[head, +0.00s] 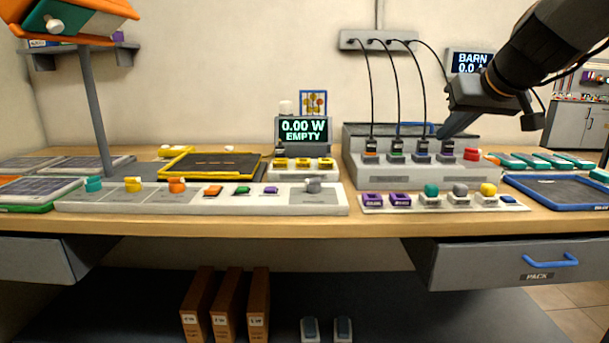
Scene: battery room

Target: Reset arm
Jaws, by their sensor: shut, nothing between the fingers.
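My arm reaches in from the upper right. My gripper (447,131) is shut and empty, pointing down and left over the right side of the bench. Its tip is by the back of the grey charging unit (376,178), close to the black plugs at its right end; I cannot tell whether it touches. Several plugs with black cables stand in a row on that unit, and the cables run up to a grey wall strip (350,41).
A display reading "0.00 W EMPTY" (303,131) stands mid-bench. A yellow-rimmed tray (166,172) and a long grey panel (110,201) lie left. A blue-rimmed tray (555,207) lies right. The drawer marked PACK (500,272) sits below.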

